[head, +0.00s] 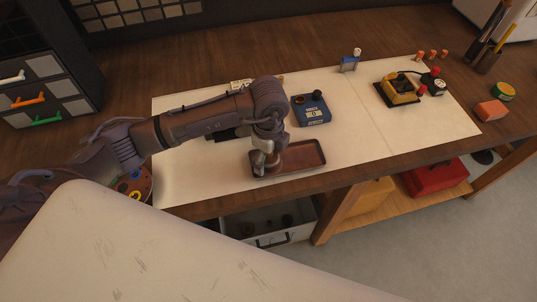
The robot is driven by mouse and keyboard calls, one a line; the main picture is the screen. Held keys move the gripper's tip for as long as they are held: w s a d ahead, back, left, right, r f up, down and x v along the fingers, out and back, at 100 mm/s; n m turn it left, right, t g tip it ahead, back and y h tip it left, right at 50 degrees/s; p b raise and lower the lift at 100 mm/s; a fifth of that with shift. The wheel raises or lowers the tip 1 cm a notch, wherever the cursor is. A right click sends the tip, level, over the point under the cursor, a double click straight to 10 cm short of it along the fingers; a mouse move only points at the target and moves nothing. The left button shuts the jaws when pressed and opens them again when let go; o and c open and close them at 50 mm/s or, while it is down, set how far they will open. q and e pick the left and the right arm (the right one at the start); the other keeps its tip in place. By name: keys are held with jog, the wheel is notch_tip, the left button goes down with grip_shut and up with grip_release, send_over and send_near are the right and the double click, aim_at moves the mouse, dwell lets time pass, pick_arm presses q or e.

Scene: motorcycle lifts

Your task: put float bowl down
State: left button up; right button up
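My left gripper (266,152) reaches in from the left and points down at the left part of a shallow brown tray (306,157) on the white mat. Its fingers are small, dark and partly hidden by the wrist, so I cannot tell whether they are open or shut. A greyish metal shape shows at the fingertips, but I cannot tell whether it is the float bowl or part of the gripper. No float bowl can be clearly made out elsewhere. My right gripper is not in view.
The white mat (345,125) lies on the wooden bench. A blue box (312,112) stands behind the tray; a yellow-and-black device (399,90) is farther right. Below are an open grey drawer (285,236) and a red case (436,177). The mat's middle right is clear.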

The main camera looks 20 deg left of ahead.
pick_arm(q)
jog(key=shift+r, duration=0.15)
notch_tip(320, 180, up, 11)
jog(key=b, duration=0.2)
jog(key=shift+w+r+b, duration=0.1)
jog(key=shift+b, duration=0.25)
jog(key=shift+r, duration=0.45)
jog(key=shift+f, duration=0.1)
